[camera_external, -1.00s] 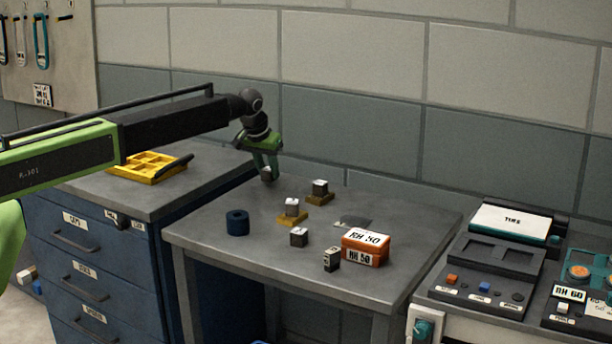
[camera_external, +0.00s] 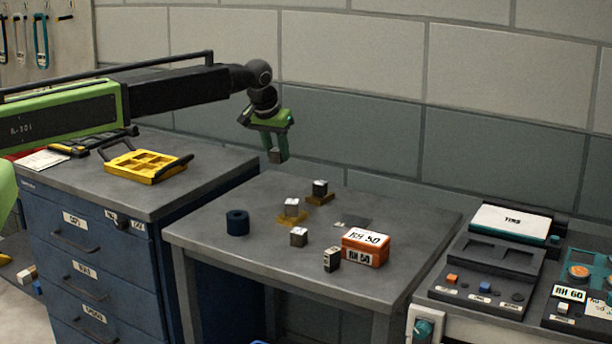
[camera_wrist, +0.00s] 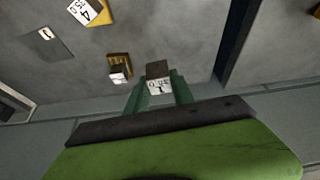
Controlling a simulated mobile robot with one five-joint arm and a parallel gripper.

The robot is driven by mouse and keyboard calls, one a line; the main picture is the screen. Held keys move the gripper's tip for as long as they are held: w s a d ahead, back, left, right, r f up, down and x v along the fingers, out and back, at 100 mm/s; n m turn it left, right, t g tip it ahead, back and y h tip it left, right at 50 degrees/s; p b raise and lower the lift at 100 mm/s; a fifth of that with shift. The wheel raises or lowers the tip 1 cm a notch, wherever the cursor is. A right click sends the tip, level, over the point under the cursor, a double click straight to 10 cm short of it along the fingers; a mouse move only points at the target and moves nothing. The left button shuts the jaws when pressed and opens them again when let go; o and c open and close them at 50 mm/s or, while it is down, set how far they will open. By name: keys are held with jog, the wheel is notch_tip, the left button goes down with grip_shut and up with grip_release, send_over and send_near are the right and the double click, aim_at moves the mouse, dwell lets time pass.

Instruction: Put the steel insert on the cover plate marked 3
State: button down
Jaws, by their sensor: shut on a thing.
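My gripper (camera_external: 277,153) is shut on a small grey block, which I take as the steel insert (camera_external: 276,157), and holds it above the back of the table. In the wrist view the steel insert (camera_wrist: 158,72) sits between the green fingertips with a white label facing the camera. A flat dark plate (camera_external: 357,221) lies on the table behind the orange box; it also shows in the wrist view (camera_wrist: 40,42) with a small pale tag. I cannot read a 3 on it, so I cannot tell if it is the cover plate.
Small blocks stand on two brass-coloured plates (camera_external: 320,199) (camera_external: 284,219). A yellow tray (camera_external: 147,176) lies on the left cabinet.

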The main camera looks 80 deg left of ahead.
jog(key=shift+a+n, duration=0.2)
jog(key=shift+n, duration=0.3)
jog(key=w+d+m, duration=0.1)
jog(key=w+d, duration=0.3)
jog(key=d, duration=0.6)
jog(key=w+d, duration=0.4)
jog(key=d, duration=0.6)
jog(key=w+d+m, duration=0.1)
jog(key=w+d, duration=0.3)
jog(key=d, duration=0.6)
jog(key=b, duration=0.6)
send_over(356, 220)
jog(key=s+d, duration=0.1)
notch_tip(356, 220, down, 6)
jog(key=shift+d+f, duration=0.15)
jog(key=shift+a, duration=0.3)
notch_tip(356, 220, down, 4)
jog(key=b, duration=0.4)
jog(key=shift+f+b, duration=0.2)
jog(key=shift+b, duration=0.15)
jog(key=shift+d+r, duration=0.1)
jog(key=shift+r, duration=0.15)
jog(key=shift+f, duration=0.2)
jog(key=c, duration=1.1)
grip_release()
